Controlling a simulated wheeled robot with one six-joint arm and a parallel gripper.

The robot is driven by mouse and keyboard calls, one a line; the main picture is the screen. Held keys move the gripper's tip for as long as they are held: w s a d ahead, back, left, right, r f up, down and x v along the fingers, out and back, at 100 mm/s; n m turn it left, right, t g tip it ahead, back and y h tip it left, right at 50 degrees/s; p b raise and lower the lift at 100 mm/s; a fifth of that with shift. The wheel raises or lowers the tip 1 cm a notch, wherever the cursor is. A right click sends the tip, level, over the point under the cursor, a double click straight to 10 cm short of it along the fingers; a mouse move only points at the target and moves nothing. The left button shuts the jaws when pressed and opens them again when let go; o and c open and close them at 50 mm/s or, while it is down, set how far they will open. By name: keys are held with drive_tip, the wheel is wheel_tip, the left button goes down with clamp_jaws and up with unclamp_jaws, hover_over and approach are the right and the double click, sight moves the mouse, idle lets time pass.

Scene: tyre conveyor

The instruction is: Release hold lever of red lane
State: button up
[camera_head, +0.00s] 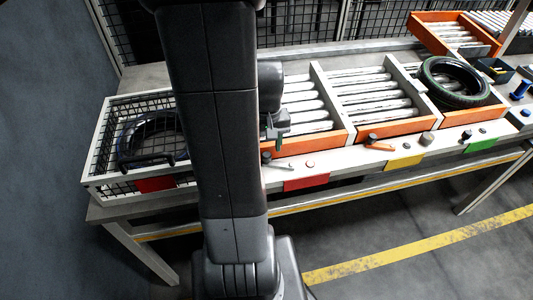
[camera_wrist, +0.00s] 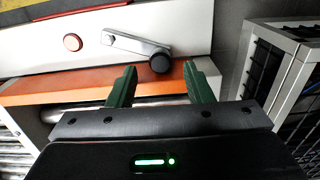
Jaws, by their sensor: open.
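The red lane's hold lever (camera_head: 279,165) is a silver bar on the white front rail, above the red label (camera_head: 306,182). In the wrist view the lever (camera_wrist: 134,44) runs from a small pivot at left to a round black knob (camera_wrist: 160,63) at right. My gripper (camera_wrist: 160,69) is open and empty. Its two green fingers point toward the rail, with the knob lined up between their tips. I cannot tell how far apart in depth they are. In the head view my gripper (camera_head: 276,128) is above the rail, its fingers partly hidden by my arm.
A red button (camera_head: 310,164) sits beside the lever. The yellow lane has an orange lever (camera_head: 378,144). A tyre (camera_head: 455,97) lies on the green lane. A wire basket (camera_head: 97,165) holding another tyre stands at left, and its frame (camera_wrist: 295,75) is close right of my gripper.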

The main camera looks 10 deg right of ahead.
sight(279, 161)
drive_tip(key=shift+f, duration=2.1)
clamp_jaws()
